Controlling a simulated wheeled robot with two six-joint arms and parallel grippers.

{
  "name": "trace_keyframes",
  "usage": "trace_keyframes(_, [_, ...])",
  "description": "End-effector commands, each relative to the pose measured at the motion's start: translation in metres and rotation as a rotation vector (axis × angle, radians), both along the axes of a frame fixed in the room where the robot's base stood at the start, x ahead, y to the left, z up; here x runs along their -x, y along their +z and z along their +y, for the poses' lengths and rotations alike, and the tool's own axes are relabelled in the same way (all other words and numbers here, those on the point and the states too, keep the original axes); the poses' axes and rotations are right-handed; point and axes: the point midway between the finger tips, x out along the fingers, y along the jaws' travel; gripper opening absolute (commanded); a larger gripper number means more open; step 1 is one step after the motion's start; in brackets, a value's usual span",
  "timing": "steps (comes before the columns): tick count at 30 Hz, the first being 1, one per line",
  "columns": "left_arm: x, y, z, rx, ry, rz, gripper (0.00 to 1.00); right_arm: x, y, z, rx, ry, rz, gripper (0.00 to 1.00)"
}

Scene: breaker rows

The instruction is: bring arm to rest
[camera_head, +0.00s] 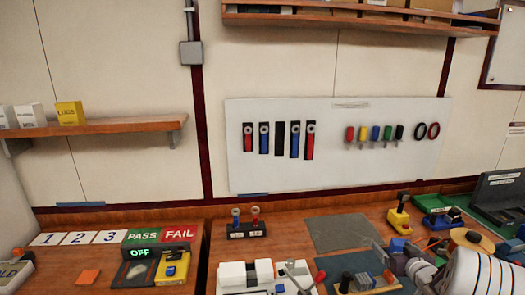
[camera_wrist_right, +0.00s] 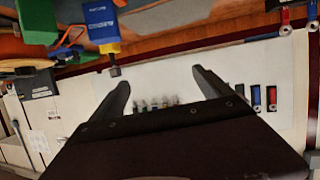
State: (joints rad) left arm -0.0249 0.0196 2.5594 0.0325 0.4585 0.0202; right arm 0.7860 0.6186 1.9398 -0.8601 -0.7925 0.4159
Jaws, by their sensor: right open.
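My right gripper (camera_wrist_right: 160,79) shows in the right wrist view with its two dark fingers wide apart and nothing between them. Beyond the fingers is the pale tool board, seen upside down. White, rounded parts at the lower right of the head view look like my right arm; I cannot make out the fingertips there. My left gripper is not in view.
The white tool board (camera_head: 330,170) hangs on the wall above the bench. The PASS (camera_head: 142,236) and FAIL (camera_head: 179,233) panels are at left. A grey mat (camera_head: 340,232) is bare.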

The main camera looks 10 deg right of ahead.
Motion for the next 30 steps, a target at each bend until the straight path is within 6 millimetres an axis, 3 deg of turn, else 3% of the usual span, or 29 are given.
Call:
trace_keyframes(5, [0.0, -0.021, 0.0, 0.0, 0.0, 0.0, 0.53, -0.032, 0.012, 0.075, 0.012, 0.118, -0.036, 0.9])
trace_keyframes(8, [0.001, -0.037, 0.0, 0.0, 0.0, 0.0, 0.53, -0.042, 0.012, 0.138, 0.002, 0.18, -0.025, 0.9])
trace_keyframes(9, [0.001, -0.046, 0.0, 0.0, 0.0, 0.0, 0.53, -0.042, 0.007, 0.169, -0.003, 0.201, -0.004, 0.9])
trace_keyframes(11, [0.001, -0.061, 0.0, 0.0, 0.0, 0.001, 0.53, -0.03, -0.01, 0.218, -0.017, 0.219, 0.066, 0.9])
trace_keyframes(12, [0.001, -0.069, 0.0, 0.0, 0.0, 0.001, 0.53, -0.013, -0.027, 0.246, -0.026, 0.222, 0.137, 0.9])
trace_keyframes(14, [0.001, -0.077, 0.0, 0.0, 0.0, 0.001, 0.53, 0.02, -0.055, 0.276, -0.041, 0.213, 0.266, 0.9])
trace_keyframes(15, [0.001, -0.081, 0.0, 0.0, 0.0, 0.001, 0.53, 0.046, -0.074, 0.289, -0.05, 0.204, 0.36, 0.9])
trace_keyframes(18, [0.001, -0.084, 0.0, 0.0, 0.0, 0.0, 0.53, 0.117, -0.119, 0.303, -0.08, 0.168, 0.608, 0.9])
trace_keyframes(21, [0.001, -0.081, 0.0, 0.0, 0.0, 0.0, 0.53, 0.182, -0.148, 0.3, -0.127, 0.112, 0.836, 0.9])
trace_keyframes(24, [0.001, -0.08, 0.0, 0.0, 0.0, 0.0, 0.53, 0.228, -0.166, 0.302, -0.163, 0.091, 1.006, 0.9])
trace_keyframes(27, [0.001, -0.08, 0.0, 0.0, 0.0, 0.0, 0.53, 0.251, -0.171, 0.305, -0.174, 0.099, 1.102, 0.9])
trace_keyframes(30, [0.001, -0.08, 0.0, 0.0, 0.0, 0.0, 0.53, 0.257, -0.171, 0.305, -0.16, 0.117, 1.127, 0.9])
